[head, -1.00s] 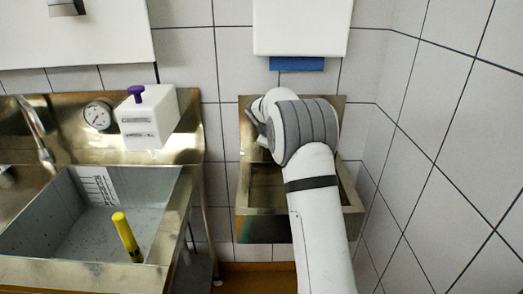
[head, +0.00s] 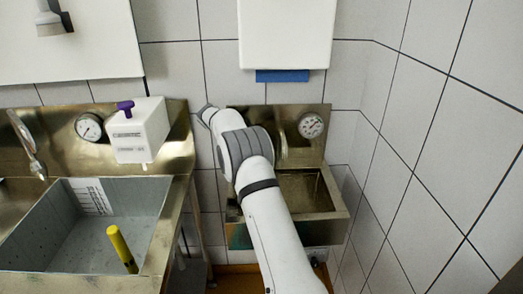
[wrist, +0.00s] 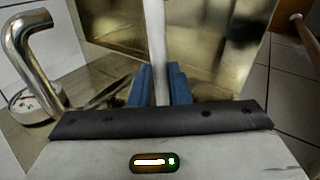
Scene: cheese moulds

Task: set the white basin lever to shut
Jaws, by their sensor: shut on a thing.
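The white lever (wrist: 157,45) stands as a pale upright bar in the middle of the wrist view. My gripper (wrist: 161,82) has its two blue fingers closed on either side of it, gripping it. In the head view, the small steel basin (head: 338,213) is on the wall at the right, and my arm reaches over its left side. My arm hides the lever and my fingers there, so the lever's setting cannot be read.
A curved metal pipe (wrist: 14,50) rises close to my gripper's left. A dial gauge (head: 311,125) is on the basin's back panel. A white dispenser (head: 287,35) hangs above. A large sink (head: 70,258) and a white box (head: 140,130) are left; a tiled wall closes the right.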

